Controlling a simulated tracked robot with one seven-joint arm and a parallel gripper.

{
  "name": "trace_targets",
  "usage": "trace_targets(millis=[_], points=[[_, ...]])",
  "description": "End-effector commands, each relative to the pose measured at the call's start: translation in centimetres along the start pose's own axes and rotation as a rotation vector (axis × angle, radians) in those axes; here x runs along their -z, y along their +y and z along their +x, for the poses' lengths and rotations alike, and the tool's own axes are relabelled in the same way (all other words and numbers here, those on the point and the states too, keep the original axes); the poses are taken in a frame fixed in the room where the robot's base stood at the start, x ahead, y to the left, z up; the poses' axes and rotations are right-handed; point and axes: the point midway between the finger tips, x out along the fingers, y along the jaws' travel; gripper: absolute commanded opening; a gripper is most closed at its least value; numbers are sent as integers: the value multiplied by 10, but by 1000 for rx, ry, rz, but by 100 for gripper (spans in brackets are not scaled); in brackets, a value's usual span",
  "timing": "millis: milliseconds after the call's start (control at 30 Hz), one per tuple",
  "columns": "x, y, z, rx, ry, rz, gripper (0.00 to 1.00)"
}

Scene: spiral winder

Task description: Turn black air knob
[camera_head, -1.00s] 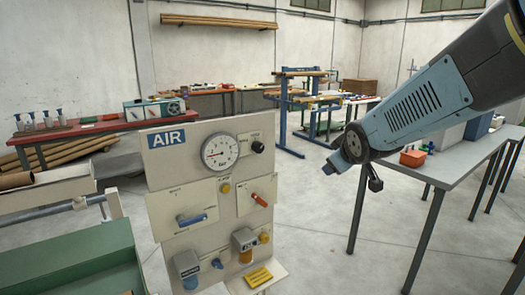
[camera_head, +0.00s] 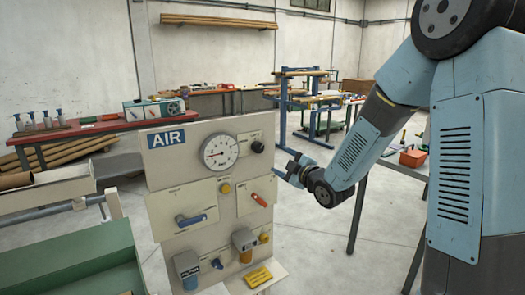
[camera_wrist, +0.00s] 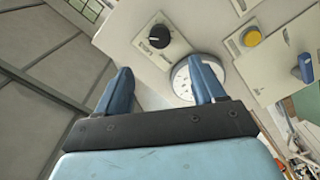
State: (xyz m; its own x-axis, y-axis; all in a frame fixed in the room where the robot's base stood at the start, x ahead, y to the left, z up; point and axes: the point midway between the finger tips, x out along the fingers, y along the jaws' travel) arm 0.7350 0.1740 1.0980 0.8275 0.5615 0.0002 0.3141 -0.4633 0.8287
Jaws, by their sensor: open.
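The black air knob (camera_head: 258,147) sits at the upper right of the beige AIR panel (camera_head: 160,204), just right of the round gauge (camera_head: 220,152). In the wrist view the black knob (camera_wrist: 159,36) is above and between the fingers, apart from them, on a small labelled plate. My gripper (camera_head: 284,169) is to the right of the panel in the head view, a little below the knob's height. In the wrist view its two blue fingers (camera_wrist: 162,88) are spread with nothing between them. The right finger covers part of the gauge (camera_wrist: 184,84).
The panel also bears a red lever (camera_head: 259,200), a blue lever (camera_head: 191,219) and yellow knobs, one of them (camera_wrist: 251,38) in the wrist view. A grey table (camera_head: 408,163) stands at right. A green bench (camera_head: 70,265) is at lower left. Floor right of the panel is clear.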

Motion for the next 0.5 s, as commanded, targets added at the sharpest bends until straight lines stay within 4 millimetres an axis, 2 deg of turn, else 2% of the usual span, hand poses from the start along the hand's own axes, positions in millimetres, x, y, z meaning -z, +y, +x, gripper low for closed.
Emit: trace_targets(millis=[167,500], points=[[1,0,22,-1,3,1,69],[0,0,82,1,1,3,69]])
